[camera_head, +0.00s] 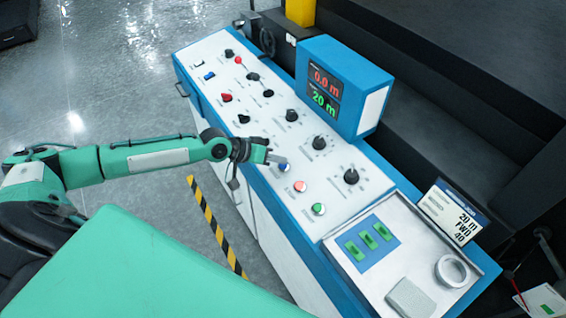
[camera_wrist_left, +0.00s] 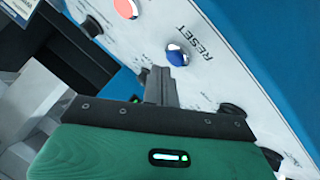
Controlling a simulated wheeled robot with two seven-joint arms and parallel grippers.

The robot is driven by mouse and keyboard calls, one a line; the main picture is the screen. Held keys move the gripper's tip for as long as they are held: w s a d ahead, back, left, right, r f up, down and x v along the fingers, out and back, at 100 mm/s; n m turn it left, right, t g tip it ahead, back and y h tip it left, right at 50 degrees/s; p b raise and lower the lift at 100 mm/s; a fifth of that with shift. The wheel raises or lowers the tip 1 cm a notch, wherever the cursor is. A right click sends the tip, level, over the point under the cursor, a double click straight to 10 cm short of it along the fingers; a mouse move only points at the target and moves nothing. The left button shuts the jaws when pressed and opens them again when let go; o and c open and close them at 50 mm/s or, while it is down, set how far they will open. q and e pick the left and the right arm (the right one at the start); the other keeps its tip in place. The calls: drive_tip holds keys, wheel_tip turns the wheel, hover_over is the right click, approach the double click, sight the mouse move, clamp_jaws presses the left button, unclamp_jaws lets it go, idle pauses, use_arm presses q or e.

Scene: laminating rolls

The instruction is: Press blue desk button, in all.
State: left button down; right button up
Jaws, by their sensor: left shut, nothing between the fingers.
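The blue button (camera_head: 285,168) sits in a row with an orange-red button and a green button on the sloped white panel of the desk. In the left wrist view the blue button (camera_wrist_left: 178,55) has a pale ring and the word RESET beside it. My left gripper (camera_head: 275,158) is shut and empty, with its tips right by the blue button in the head view. In the left wrist view the shut fingers (camera_wrist_left: 168,80) point at the blue button, with their tips close to it. I cannot tell whether they touch it.
The orange-red button (camera_head: 300,186) and green button (camera_head: 318,209) lie close by. Black knobs (camera_head: 319,142) stand on the panel, and a small blue switch (camera_head: 209,76) is farther up. A blue display box (camera_head: 345,84) reads 0.0 m and 20 m. A tray (camera_head: 385,290) holds a tape roll.

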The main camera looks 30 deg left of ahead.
use_arm(q)
drive_tip(key=shift+r, duration=0.1)
drive_tip(key=r+p, duration=0.2)
drive_tip(key=r, duration=0.1)
drive_tip(key=s+r+p, duration=0.1)
drive_tip(key=r+p, duration=0.1)
drive_tip(key=shift+a, duration=0.2)
drive_tip(key=shift+w, duration=0.1)
idle(0.5)
idle(0.4)
